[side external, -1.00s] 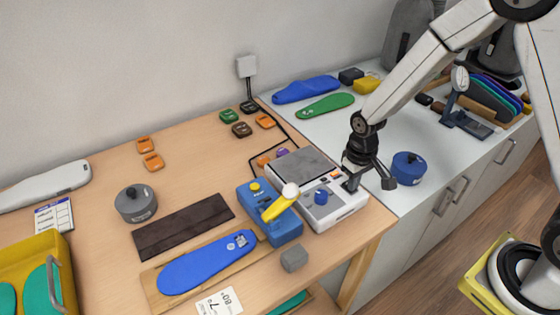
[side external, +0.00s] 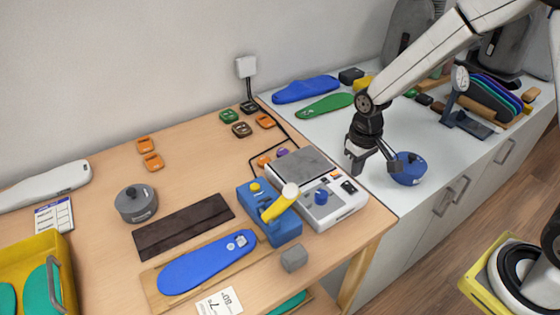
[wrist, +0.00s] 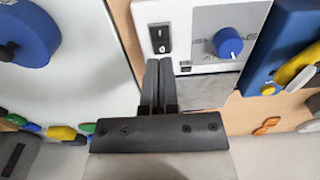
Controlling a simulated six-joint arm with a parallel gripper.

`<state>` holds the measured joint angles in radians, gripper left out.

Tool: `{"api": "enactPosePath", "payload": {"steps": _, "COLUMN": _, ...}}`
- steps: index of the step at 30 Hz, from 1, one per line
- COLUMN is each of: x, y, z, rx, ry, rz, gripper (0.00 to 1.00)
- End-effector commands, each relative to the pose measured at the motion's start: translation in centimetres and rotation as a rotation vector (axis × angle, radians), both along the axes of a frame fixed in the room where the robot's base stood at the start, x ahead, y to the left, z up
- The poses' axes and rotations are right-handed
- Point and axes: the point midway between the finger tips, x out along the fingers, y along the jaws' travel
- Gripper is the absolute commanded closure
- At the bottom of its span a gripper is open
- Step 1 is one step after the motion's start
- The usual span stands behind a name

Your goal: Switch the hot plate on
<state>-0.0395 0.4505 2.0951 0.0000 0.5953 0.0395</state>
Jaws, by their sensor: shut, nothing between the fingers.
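The hot plate is a white box (side external: 338,208) with a grey square top (side external: 303,165), on the wooden table near its right edge. Its front panel has a blue knob (side external: 321,196) and a black rocker switch (side external: 348,186). In the wrist view the switch (wrist: 160,38) is close beyond the fingertips, and the knob (wrist: 228,42) is right of it. I cannot tell which side of the switch is pressed.
A blue press with a yellow lever (side external: 278,205) stands close left of the hot plate. A blue round pot (side external: 408,170) sits on the white counter just right of my gripper. A grey block (side external: 293,258) lies in front. The white counter behind has free room.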

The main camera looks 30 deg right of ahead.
Motion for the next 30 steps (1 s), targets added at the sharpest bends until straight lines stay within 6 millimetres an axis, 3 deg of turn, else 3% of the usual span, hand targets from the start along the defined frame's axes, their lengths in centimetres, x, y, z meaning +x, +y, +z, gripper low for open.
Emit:
{"api": "enactPosePath", "payload": {"steps": 12, "x": 0.0, "y": 0.0, "z": 2.1, "rx": 0.000, "ry": 0.000, "rz": 0.000, "gripper": 1.00}}
{"api": "enactPosePath", "payload": {"steps": 24, "x": -0.1, "y": 0.0, "z": 2.2, "rx": 0.000, "ry": -0.002, "rz": 0.000, "gripper": 1.00}}
{"api": "enactPosePath", "payload": {"steps": 30, "x": -1.3, "y": -0.3, "z": 2.7, "rx": 0.001, "ry": -0.032, "rz": -0.001, "gripper": 1.00}}
